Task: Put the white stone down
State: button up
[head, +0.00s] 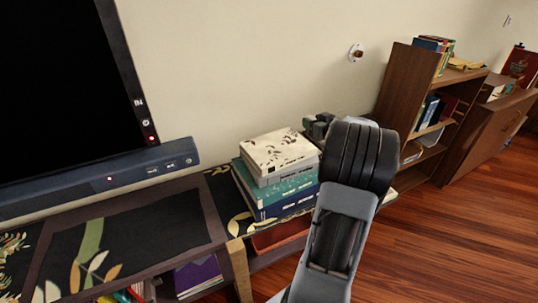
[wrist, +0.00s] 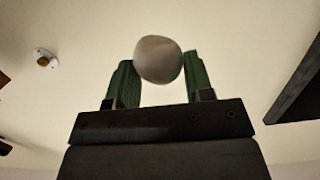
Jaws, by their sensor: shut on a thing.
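The white stone (wrist: 158,60) is round and pale grey-white in the wrist view. My gripper (wrist: 158,72) is shut on it, with one green finger on each side. In the head view my arm reaches toward the shelf, and the gripper (head: 318,127) shows only in part, just right of the book stack. The stone is hidden there behind my arm.
A stack of books (head: 277,172) stands on the low shelf (head: 222,205) with a leaf-patterned top. A large screen (head: 62,85) and a soundbar (head: 95,182) are at left. A wooden bookcase (head: 393,90) stands at right. The dark patterned top left of the stack is clear.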

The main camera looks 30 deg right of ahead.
jog(key=shift+s+d, duration=0.15)
jog(key=shift+d, duration=0.1)
jog(key=w+a+f+b, duration=0.1)
jog(key=w+a+f, duration=0.35)
jog(key=a, duration=0.35)
jog(key=b, duration=0.1)
send_over(274, 158)
jog(key=f, duration=0.4)
jog(key=shift+s+d+f, duration=0.2)
jog(key=shift+s+d, duration=0.05)
jog(key=shift+d, duration=0.15)
jog(key=shift+w+a+f, duration=0.15)
jog(key=shift+a+f, duration=0.15)
jog(key=shift+f, duration=0.15)
notch_tip(274, 158, down, 2)
jog(key=shift+w+a+f+b, duration=0.1)
jog(key=shift+a+b, duration=0.05)
jog(key=shift+b, duration=0.25)
jog(key=shift+f, duration=0.35)
jog(key=shift+f, duration=0.1)
